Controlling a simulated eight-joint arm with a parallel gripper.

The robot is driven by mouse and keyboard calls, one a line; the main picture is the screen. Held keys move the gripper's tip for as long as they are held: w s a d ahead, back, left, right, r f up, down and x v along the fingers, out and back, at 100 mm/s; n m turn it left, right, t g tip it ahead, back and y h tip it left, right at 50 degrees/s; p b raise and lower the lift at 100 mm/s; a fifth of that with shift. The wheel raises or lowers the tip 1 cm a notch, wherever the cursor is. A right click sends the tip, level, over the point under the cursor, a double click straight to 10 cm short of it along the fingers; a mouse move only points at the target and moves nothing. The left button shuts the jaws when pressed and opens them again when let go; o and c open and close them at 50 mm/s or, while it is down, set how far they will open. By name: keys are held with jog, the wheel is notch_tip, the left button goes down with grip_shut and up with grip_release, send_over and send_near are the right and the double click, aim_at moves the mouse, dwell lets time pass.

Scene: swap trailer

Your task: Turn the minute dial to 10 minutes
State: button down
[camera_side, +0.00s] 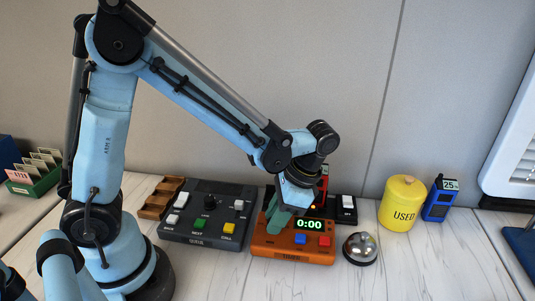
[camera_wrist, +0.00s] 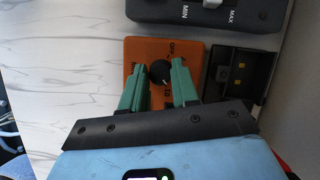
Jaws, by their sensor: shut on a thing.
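The orange timer box (camera_side: 262,246) stands on the white table. Its green display (camera_side: 309,224) reads 0:00, with a blue button (camera_side: 300,239) and a red button (camera_side: 324,241) below it. In the wrist view the timer's top (camera_wrist: 138,52) carries a round black dial (camera_wrist: 160,72) with a light pointer mark. Dark lettering around the dial is partly hidden by the fingers. My gripper (camera_wrist: 159,84) has green fingers, one on each side of the dial, shut on it. In the side view my gripper (camera_side: 283,215) comes down over the timer's left part and hides the dial.
A dark control panel (camera_side: 208,211) with several buttons stands close left of the timer. A silver bell (camera_side: 360,248) is at the right front. A yellow canister (camera_side: 403,203) and a blue device (camera_side: 439,199) stand farther right. A small black switch box (camera_side: 345,209) is behind.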

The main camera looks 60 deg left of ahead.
jog(key=shift+m+t+y, duration=0.3)
jog(key=shift+m+t, duration=0.1)
jog(key=shift+m, duration=0.9)
jog(key=c, duration=0.9)
grip_release()
jog(key=v, duration=1.2)
jog(key=shift+d, duration=0.15)
jog(key=shift+s, duration=0.1)
